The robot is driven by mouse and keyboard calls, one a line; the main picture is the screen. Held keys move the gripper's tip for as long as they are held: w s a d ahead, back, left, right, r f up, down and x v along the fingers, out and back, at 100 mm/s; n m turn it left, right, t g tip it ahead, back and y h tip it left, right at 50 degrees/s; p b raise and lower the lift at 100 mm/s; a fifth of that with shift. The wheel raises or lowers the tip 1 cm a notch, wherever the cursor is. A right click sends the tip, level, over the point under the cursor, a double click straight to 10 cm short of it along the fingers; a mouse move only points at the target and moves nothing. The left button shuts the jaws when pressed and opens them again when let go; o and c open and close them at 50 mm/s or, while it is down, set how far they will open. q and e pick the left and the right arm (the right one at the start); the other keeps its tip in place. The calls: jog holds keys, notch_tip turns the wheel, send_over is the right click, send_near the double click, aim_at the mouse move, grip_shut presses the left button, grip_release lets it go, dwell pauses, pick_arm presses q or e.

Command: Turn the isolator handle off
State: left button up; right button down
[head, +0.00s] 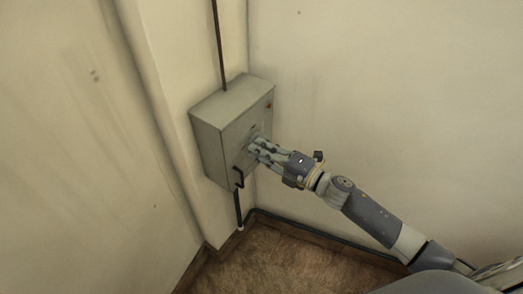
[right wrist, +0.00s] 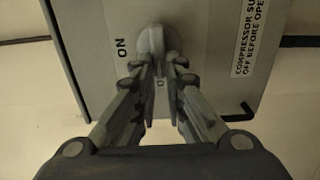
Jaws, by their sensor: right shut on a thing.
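The grey isolator box (head: 212,148) is fixed to the wall in the corner in the head view. Its front face also fills the top of the right wrist view (right wrist: 96,30). The isolator handle (right wrist: 151,40) is a rounded grey knob on that face, beside an "ON" label (right wrist: 121,48). My right gripper (head: 256,146) reaches the box front from the right. In the right wrist view its fingertips (right wrist: 160,68) are closed on the handle and hide its lower part. My left gripper is in neither view.
A second label (right wrist: 250,45) begins "COMPRESSOR SU". A dark bent hook or lever (head: 238,177) sticks out at the box's lower edge. Dark conduit (head: 219,45) runs above the box. A pipe (head: 320,236) follows the wall base. The brown floor (head: 270,268) in the corner is clear.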

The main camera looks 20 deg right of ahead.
jog(key=shift+f, duration=0.1)
jog(key=c, duration=1.6)
grip_release()
jog(key=shift+c, duration=0.2)
jog(key=v, duration=1.2)
